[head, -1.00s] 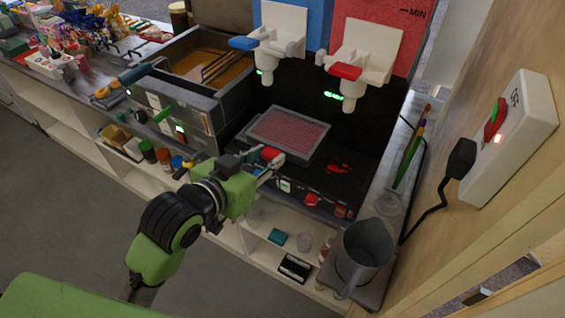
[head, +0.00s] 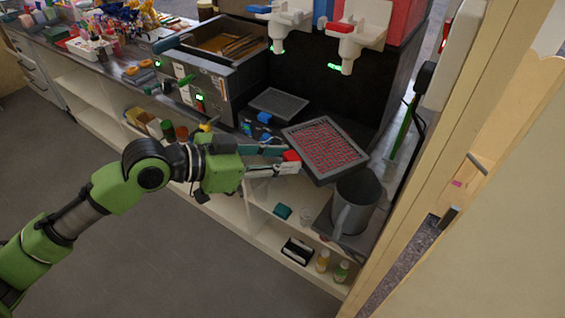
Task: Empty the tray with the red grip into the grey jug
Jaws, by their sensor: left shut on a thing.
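The tray with the red grip (head: 343,170) is a dark rectangular tray with a red, patterned filling. Its red grip (head: 291,156) is at its left side. My left gripper (head: 284,162) is shut on that grip and holds the tray raised in front of the dark machine. The tray looks roughly level, perhaps slightly tilted. The grey jug (head: 352,212) stands upright at the lower right, with its handle towards the front. The tray's right corner is close to the jug's rim in the picture; I cannot tell the height between them. My right gripper is not in view.
A second tray (head: 278,103) with a blue grip (head: 264,117) sits behind on the machine. Two white dispensers (head: 362,35) hang above. A fryer (head: 225,75) is on the left. A wall and wooden frame (head: 460,150) close off the right.

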